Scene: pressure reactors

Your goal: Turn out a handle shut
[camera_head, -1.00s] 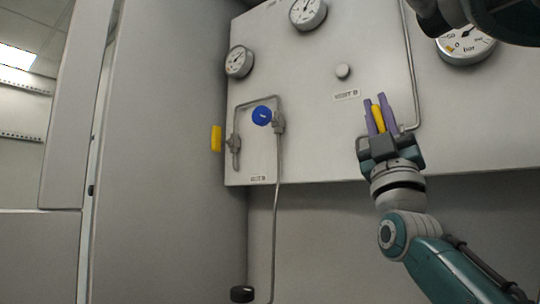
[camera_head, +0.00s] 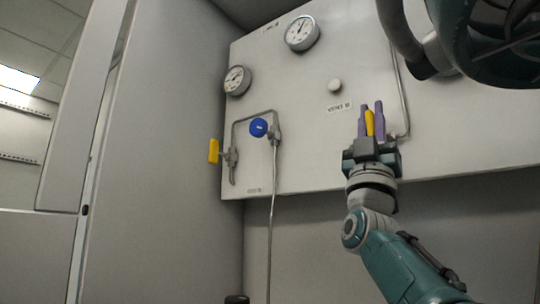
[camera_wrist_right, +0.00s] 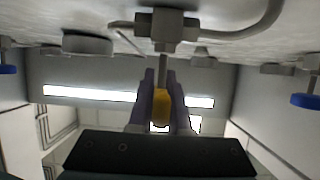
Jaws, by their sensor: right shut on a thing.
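My right gripper (camera_head: 369,122) is at the panel's right part, its purple fingers pointing up on both sides of a yellow handle (camera_head: 370,123). In the right wrist view the yellow handle (camera_wrist_right: 161,108) sits between the two fingers (camera_wrist_right: 161,100), below a grey valve body (camera_wrist_right: 166,26) on the panel. The fingers are shut on this handle and partly cover it. Another yellow handle (camera_head: 213,151) is free at the panel's left edge. My left gripper is not in view; a dark arm part shows at the upper right.
A grey wall (camera_head: 160,150) stands at the left. Space below the panel is mostly clear.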

